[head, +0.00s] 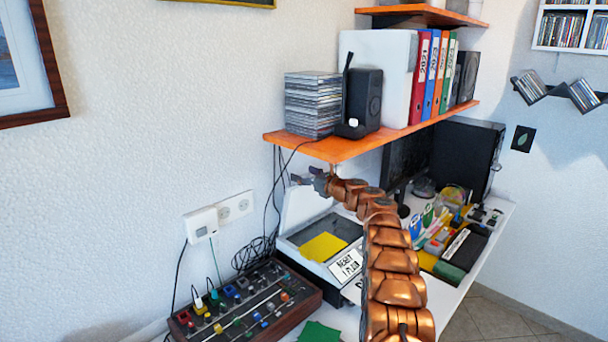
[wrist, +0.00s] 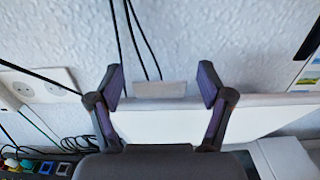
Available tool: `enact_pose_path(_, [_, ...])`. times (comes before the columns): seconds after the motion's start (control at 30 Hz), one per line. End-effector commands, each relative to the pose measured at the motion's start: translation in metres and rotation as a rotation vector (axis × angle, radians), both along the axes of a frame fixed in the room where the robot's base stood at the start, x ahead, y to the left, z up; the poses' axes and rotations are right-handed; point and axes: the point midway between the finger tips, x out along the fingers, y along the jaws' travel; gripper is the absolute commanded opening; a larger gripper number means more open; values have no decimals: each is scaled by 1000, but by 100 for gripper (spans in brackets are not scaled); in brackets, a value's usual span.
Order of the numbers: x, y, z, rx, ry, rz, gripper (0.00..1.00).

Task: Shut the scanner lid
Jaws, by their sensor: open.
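The scanner (head: 294,249) is a white, flat machine on the desk under the orange shelf. Its white lid (head: 301,205) stands raised, leaning toward the wall. A yellow sheet (head: 323,247) lies on the dark scanner bed. My gripper (head: 304,176) is at the lid's top edge, just under the shelf. In the wrist view my gripper (wrist: 162,84) is open and empty, its two fingers apart. The lid (wrist: 170,124) shows between and below the fingers, with a small grey tab (wrist: 160,89) at its top edge. I cannot tell whether the fingers touch the lid.
The orange shelf (head: 345,146) with a disc stack (head: 312,104) and a black speaker (head: 363,97) hangs close above my gripper. A mixer (head: 245,311) stands left of the scanner. Cables and a wall socket (head: 236,207) are behind. Stationery crowds the desk's right side.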

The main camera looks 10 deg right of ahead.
Motion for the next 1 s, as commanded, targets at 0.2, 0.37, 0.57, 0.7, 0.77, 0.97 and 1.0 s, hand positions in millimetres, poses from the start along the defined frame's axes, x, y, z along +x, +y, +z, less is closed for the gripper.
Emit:
enact_pose_path(0.2, [1, 1, 0, 1, 1, 1, 79])
enact_pose_path(0.37, [1, 1, -1, 1, 1, 1, 74])
enact_pose_path(0.57, [1, 1, -1, 0, 1, 1, 53])
enact_pose_path(0.7, [1, 1, -1, 0, 1, 2, 39])
enact_pose_path(0.77, [1, 1, -1, 0, 1, 2, 32])
enact_pose_path(0.97, [0, 1, -1, 0, 1, 2, 11])
enact_pose_path(1.0, [0, 1, -1, 0, 1, 2, 7])
